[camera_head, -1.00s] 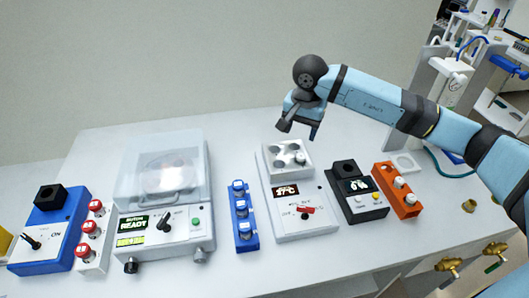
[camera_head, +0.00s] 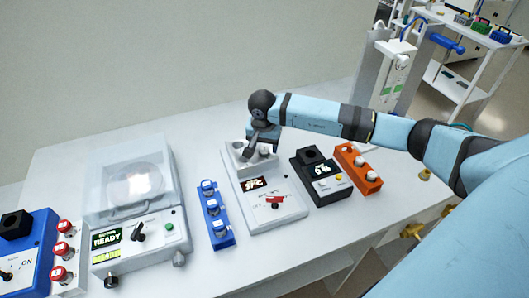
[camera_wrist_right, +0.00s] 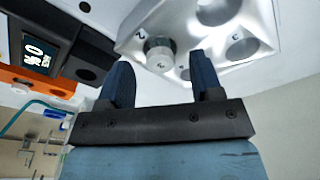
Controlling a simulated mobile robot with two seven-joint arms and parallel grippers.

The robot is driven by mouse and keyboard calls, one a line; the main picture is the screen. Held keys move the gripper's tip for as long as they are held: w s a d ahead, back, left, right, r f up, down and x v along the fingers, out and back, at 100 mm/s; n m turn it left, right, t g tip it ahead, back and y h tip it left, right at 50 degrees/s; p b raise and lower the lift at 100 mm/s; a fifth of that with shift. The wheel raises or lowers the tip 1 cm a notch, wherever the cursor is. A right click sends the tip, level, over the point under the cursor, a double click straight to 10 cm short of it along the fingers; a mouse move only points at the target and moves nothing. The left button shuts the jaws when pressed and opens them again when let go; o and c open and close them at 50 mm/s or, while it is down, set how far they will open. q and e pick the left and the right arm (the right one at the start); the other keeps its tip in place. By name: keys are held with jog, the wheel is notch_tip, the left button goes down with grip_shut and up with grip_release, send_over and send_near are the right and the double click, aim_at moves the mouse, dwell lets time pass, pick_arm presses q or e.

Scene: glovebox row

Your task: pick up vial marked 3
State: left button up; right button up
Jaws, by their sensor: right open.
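A vial with a pale grey cap (camera_wrist_right: 160,54) sits upright in one well of the white heater block (camera_wrist_right: 205,38); its cap mark is too small to read. My right gripper (camera_wrist_right: 160,68) is open, its two dark blue fingers close to the cap, one toward each side, with no clear contact. In the head view the right gripper (camera_head: 261,148) is over the white heater unit (camera_head: 268,212) and partly covers its wells. The block's other visible wells look empty in the wrist view. My left gripper is out of view.
A blue rack (camera_head: 218,238) with several capped vials stands left of the heater. Right of it are a black device (camera_head: 325,192) and an orange rack (camera_head: 367,186) with white-capped vials. A clear-lidded machine (camera_head: 150,240) and a red-capped vial rack (camera_head: 70,282) stand farther left.

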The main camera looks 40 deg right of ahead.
jog(key=shift+w+d+f, duration=0.1)
jog(key=shift+f, duration=0.6)
jog(key=c, duration=1)
